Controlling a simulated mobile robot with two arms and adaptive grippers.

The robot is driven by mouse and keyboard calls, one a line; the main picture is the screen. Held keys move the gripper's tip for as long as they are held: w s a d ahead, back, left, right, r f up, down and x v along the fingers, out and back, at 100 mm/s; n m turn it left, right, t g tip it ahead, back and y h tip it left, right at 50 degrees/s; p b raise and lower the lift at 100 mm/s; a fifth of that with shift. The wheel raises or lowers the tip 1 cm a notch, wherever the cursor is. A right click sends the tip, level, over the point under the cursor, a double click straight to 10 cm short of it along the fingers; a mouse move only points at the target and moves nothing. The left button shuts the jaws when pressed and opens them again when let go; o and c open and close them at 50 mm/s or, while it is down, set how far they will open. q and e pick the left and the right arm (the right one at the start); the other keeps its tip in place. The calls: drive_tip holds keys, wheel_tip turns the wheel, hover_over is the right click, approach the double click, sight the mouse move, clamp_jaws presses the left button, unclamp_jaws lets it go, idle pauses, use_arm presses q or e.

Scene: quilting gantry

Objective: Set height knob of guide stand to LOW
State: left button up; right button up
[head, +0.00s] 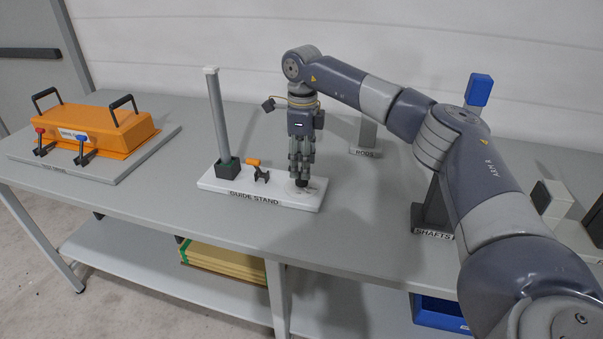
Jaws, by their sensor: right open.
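The guide stand is a white base plate (222,182) on the grey table, lettered GUIDE STAND on its front edge. A grey post (217,115) rises from a dark block at its left end. A small clamp with an orange handle (253,162) sits mid-plate. A small dark knob (302,183) is at the plate's right end, with faint markings around it. My right gripper (301,172) points straight down over the knob, its fingers at or just above it. It is open; I cannot tell whether it touches. The knob's setting is hidden. My left gripper is not in view.
An orange cover (100,128) with black handles and toggle clamps stands on a grey plate at left. Behind my arm are a RODS holder (366,152) and a SHAFTS holder (433,205). Bare table lies between orange cover and guide stand.

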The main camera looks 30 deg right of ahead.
wheel_tip(320, 180, down, 4)
drive_tip(key=shift+w+f, duration=0.1)
drive_tip(key=shift+f, duration=0.1)
drive_tip(key=shift+c, duration=0.7)
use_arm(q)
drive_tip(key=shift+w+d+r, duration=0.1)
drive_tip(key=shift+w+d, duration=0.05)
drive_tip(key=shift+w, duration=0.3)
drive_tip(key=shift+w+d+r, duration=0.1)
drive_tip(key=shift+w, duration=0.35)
use_arm(e)
drive_tip(key=c, duration=0.9)
